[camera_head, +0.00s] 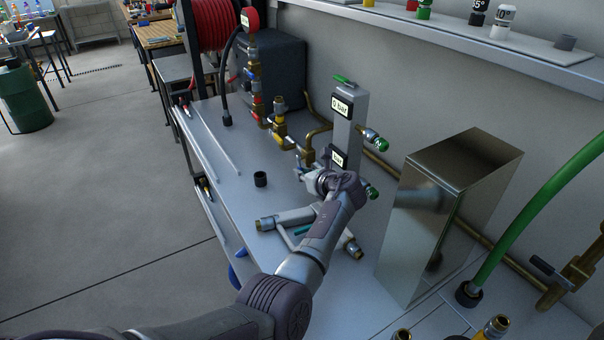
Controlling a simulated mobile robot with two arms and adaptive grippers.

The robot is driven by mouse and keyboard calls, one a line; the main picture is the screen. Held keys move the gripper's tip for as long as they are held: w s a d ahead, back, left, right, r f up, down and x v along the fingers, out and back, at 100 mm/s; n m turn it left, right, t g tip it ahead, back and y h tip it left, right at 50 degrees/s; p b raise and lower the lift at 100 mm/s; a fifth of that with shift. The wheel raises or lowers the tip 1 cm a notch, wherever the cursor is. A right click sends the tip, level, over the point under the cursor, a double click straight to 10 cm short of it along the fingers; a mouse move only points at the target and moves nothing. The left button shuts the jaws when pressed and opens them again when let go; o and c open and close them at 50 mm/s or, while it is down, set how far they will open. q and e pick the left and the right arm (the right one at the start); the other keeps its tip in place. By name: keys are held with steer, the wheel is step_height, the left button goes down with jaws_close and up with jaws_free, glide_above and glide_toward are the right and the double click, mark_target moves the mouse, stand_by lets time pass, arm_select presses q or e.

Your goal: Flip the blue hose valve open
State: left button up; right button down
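My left arm comes in from the bottom, and its gripper (305,173) is at the brass piping in front of a grey panel (348,122) with "bar" labels. The fingers are small and partly hidden by the wrist, so I cannot tell whether they are open, shut or touching the piping. A brass valve line (257,95) with small coloured parts rises to a red gauge (250,19), left of the gripper. My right gripper is not in view.
The bench's left part is fairly clear.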

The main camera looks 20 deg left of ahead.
arm_select(q)
jaws_close()
steer(key=shift+w+a+f+t+y+b, duration=0.1)
steer(key=shift+a+f+t+y+b, duration=0.25)
steer(key=shift+b, duration=0.65)
steer(key=shift+d+r, duration=0.1)
steer(key=shift+r, duration=0.1)
steer(key=shift+o, duration=1.5)
jaws_free()
steer(key=shift+o, duration=0.3)
steer(key=shift+w, duration=0.15)
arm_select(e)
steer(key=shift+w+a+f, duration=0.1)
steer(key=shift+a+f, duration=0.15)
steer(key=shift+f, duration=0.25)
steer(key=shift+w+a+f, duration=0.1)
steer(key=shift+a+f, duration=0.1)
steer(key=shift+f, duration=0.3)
